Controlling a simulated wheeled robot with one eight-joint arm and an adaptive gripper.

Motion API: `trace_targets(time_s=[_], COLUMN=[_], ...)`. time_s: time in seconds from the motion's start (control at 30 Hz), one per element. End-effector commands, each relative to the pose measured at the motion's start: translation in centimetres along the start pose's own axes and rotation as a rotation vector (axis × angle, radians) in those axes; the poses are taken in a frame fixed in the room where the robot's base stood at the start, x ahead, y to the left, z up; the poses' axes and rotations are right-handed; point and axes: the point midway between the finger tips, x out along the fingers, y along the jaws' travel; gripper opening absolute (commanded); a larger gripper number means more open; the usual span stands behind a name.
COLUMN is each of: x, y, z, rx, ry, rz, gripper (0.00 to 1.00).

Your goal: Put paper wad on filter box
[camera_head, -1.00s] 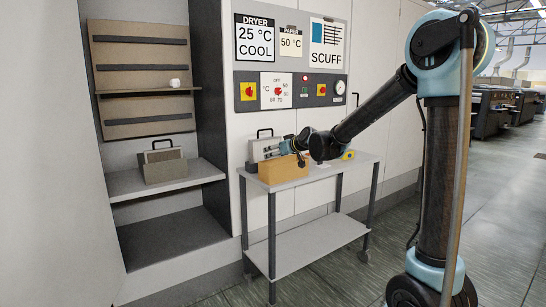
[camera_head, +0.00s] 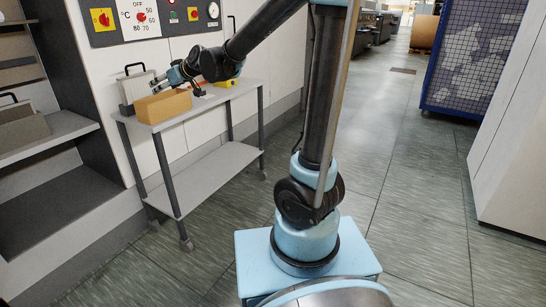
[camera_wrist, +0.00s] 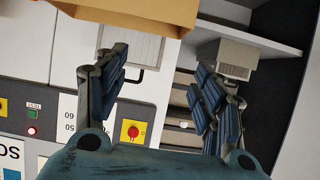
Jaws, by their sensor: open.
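My gripper (camera_head: 160,83) is open above the service cart. Its spread, empty fingers also show in the wrist view (camera_wrist: 158,78). A grey box with a black handle (camera_head: 22,130) stands on the lower cabinet shelf and shows upside down in the wrist view (camera_wrist: 228,62). A similar handled box (camera_head: 134,86) stands on the cart. I cannot tell which is the filter box.
A tan block-like box (camera_head: 163,107) sits on the grey cart (camera_head: 215,96), close under my gripper. A yellow item (camera_head: 226,83) lies farther right on it. Control panels (camera_head: 150,17) line the wall behind. Floor right of my base is open, up to a blue mesh cage (camera_head: 470,60).

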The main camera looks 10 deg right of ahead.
Motion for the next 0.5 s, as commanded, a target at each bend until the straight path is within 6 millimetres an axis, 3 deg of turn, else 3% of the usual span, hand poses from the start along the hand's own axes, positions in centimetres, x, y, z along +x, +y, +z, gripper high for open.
trace_targets(time_s=[0.2, 0.5], x=[-7.3, -17.6], y=[3.2, 5.5], z=[5.9, 16.0], rx=[0.068, 0.204], ry=[-0.146, -0.369], rz=[0.057, 0.165], gripper=[0.63, 0.63])
